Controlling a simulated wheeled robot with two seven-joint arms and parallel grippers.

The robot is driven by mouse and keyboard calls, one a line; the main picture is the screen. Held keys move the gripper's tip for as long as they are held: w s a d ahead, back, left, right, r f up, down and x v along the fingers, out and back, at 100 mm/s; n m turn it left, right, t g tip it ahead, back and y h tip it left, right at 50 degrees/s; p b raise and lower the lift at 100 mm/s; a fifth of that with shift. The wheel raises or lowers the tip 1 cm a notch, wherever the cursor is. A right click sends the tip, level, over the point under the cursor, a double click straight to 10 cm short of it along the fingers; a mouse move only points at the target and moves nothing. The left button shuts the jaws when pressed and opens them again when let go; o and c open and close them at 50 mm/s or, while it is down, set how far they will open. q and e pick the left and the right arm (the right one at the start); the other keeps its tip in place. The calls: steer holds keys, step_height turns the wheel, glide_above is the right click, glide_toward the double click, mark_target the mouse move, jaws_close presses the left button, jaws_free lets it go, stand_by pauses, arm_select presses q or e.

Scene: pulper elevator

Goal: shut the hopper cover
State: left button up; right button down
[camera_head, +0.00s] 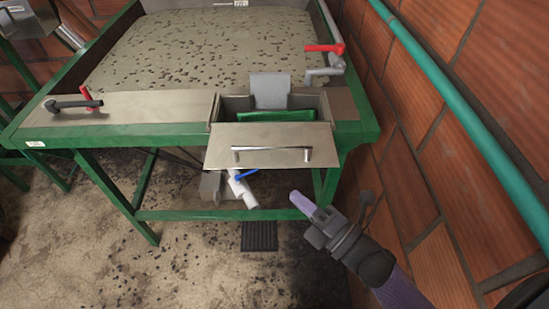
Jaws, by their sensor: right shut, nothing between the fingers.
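The hopper cover (225,148) is a flat metal panel with a silver bar handle (272,149). It sticks out toward me from the front edge of the green-framed table. Behind it the hopper box (228,104) is open, with a green part (275,115) and an upright grey plate (270,90) visible inside. My right gripper (303,204) is below and to the right of the handle, apart from the cover. Its purple fingers are shut and empty. My left gripper is not in view.
The green-framed table (130,131) has a speckled metal top. White pipework with a blue handle (246,175) is under the cover. A brick wall (440,100) with a teal pipe (450,80) bounds the right side.

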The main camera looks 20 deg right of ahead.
mark_target(278, 163)
steer(key=w, duration=0.2)
steer(key=w+a+r, duration=0.1)
steer(key=w, duration=0.5)
steer(key=shift+w+a+r+p, duration=0.1)
steer(key=shift+a+r+p, duration=0.15)
steer(key=shift+a+p, duration=0.15)
steer(key=shift+w, duration=0.2)
